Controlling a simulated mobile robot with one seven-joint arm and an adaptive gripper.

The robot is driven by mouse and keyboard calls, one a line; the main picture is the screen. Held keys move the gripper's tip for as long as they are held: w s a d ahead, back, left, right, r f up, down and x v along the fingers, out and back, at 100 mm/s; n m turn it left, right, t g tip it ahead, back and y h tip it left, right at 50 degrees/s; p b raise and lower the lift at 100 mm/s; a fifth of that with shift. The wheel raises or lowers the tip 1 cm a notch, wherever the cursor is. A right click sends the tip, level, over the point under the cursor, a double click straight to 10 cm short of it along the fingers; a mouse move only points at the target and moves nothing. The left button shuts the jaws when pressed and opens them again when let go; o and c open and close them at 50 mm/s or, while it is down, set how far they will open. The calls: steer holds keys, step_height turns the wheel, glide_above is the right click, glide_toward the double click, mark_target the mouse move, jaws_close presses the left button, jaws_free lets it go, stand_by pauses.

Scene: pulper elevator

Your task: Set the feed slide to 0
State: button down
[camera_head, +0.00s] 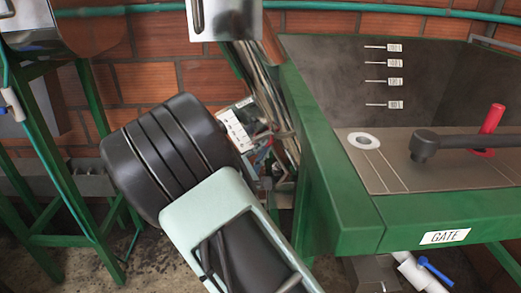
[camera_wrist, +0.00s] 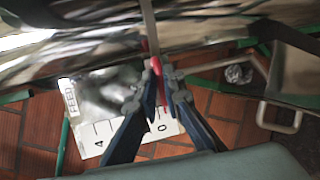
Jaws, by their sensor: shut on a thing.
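The feed slide's red handle (camera_wrist: 155,68) sits at the end of a thin metal rod in the wrist view. My gripper (camera_wrist: 159,78) has its blue fingers closed around this handle. A white scale plate (camera_wrist: 98,145) lies behind and below the fingers. Its 4 is at the left and its 0 at the right, near the fingers. A FEED label (camera_wrist: 70,97) is at the left. The fingers hide the middle of the scale, so the exact setting cannot be read. In the head view my arm hides the gripper, and part of a white scale plate (camera_head: 235,130) shows beside it.
Shiny metal (camera_wrist: 60,40) fills the upper left of the wrist view. In the head view a green-framed tank (camera_head: 340,200) with a GATE label (camera_head: 444,237) stands close at the right. A green stand (camera_head: 50,150) is at the left, before a brick wall (camera_head: 150,80).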

steer(key=shift+d+f, duration=0.1)
steer(key=shift+f, duration=0.15)
steer(key=c, duration=2)
jaws_free()
steer(key=shift+c, duration=0.2)
steer(key=v, duration=1.2)
steer(key=shift+s, duration=0.1)
